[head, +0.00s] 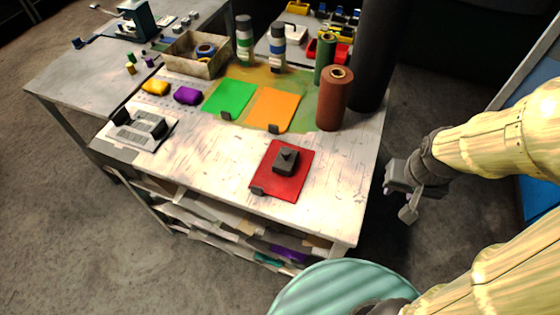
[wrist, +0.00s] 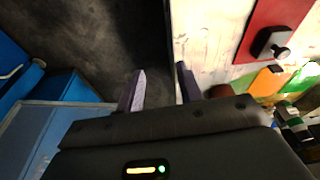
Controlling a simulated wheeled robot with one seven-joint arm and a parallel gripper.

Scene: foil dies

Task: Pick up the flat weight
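The flat weight appears to be the dark, squarish block with a small knob on top (head: 286,160). It lies on a red mat (head: 270,182) near the front right of the worktable. In the wrist view the weight (wrist: 270,46) shows at the upper right on the red mat (wrist: 262,20). My gripper (head: 399,203) is off the table's right edge, to the right of the weight and apart from it. In the wrist view its two fingers (wrist: 160,86) are spread with nothing between them.
Green (head: 231,96) and orange (head: 274,108) mats lie behind the red one. A brown roll (head: 333,100) stands upright at the table's right, near a tall black column. A grey device (head: 142,128) sits at the left. The tabletop around the red mat is mostly clear.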

